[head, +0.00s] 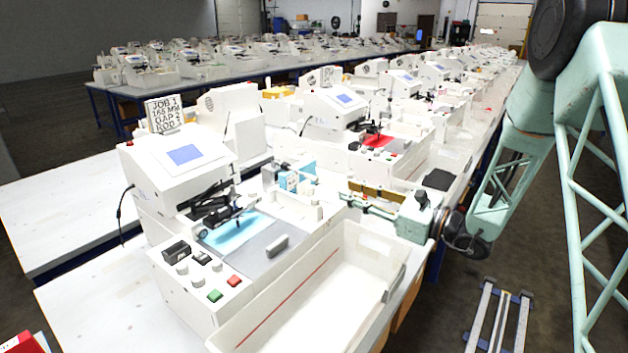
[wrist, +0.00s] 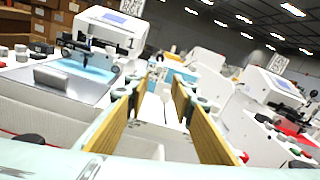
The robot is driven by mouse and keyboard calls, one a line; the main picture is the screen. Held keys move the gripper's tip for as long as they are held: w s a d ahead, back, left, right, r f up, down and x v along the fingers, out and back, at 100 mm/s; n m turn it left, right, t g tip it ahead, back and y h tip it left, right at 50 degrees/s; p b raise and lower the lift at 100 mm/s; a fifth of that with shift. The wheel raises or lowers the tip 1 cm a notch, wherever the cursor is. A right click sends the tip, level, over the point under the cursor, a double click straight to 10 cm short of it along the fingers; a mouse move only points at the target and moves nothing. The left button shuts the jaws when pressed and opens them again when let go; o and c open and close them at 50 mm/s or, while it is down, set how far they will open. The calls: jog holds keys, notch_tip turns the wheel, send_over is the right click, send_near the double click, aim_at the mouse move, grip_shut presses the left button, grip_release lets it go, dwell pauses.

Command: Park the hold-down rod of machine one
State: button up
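Machine one (head: 180,165) is the near white plotter with the "JOB 1" sign (head: 165,112). It also shows at left in the wrist view (wrist: 112,30). A blue sheet (head: 245,236) lies on its bed under a dark pen carriage (head: 218,212). A slim dark bar runs by the carriage; I cannot tell for sure whether it is the hold-down rod. A grey block (head: 277,246) sits at the bed's front. My gripper (head: 346,191) is right of the bed, pointing left, with tan-padded fingers apart.
A white open bin (head: 310,300) stands in front of the machine. Red (head: 233,280) and green (head: 214,296) buttons are on its front panel. Small blue and white fixtures (head: 290,180) stand behind the bed. A second plotter (head: 340,105) with a red sheet is beyond.

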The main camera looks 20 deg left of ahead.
aim_at(314, 179)
jog(key=shift+a, duration=0.15)
jog(key=shift+b+x, duration=1.1)
jog(key=shift+x, duration=5.7)
grip_shut()
